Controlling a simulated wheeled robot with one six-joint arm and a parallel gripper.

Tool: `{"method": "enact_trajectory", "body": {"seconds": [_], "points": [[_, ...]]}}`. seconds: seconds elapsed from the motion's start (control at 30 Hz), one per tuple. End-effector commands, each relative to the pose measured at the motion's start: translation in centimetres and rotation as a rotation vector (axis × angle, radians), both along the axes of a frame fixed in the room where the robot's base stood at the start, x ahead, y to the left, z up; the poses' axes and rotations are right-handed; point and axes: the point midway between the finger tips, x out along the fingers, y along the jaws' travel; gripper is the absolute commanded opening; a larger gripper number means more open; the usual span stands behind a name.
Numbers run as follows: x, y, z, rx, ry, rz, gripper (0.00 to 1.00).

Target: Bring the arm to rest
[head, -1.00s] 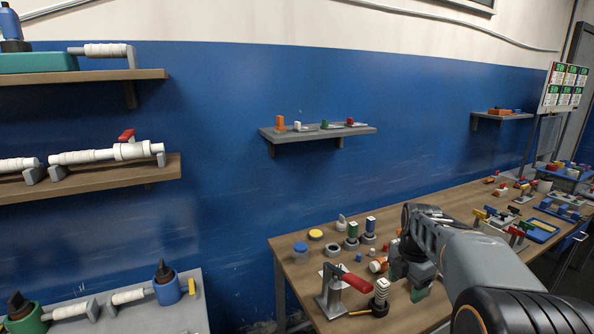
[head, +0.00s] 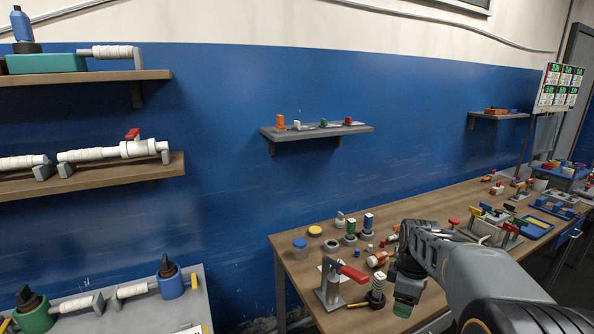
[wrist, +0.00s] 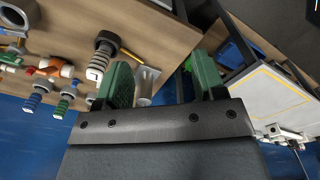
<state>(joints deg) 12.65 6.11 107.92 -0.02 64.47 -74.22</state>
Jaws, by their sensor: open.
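My gripper (head: 402,309) is over the front part of the wooden table (head: 430,217) in the head view, pointing down at the end of my grey arm. In the wrist view its two green fingers (wrist: 160,84) stand well apart, with nothing between them that they grip. A clamp with a red handle (head: 353,273) stands on the table just left of my gripper. A white ribbed post on a black base (head: 377,287) stands close beside the gripper; it also shows in the wrist view (wrist: 101,60).
Small bottles (head: 368,224), a yellow-topped jar (head: 315,231) and an orange-white part (head: 377,259) crowd the table. Wall shelves (head: 318,131) hang behind. A grey bench (head: 150,313) with fittings is at lower left. A gap of floor lies between bench and table.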

Motion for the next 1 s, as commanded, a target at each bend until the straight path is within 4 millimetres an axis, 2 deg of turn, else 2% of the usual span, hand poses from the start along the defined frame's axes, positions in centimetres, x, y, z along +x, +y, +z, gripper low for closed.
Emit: {"method": "enact_trajectory", "body": {"seconds": [0.2, 0.4, 0.5, 0.63, 0.83, 1.0], "points": [[-4.5, 2.7, -0.1, 0.025, -0.077, -0.605, 0.64], [-10.0, 5.8, 0.1, 0.108, -0.181, -1.060, 0.64], [-12.2, 6.9, 0.1, 0.150, -0.222, -1.129, 0.64], [-13.9, 7.9, 0.5, 0.177, -0.261, -1.095, 0.64], [-14.4, 8.5, 1.7, 0.210, -0.309, -1.060, 0.64], [-14.3, 8.7, 1.8, 0.212, -0.311, -1.053, 0.64]]}}
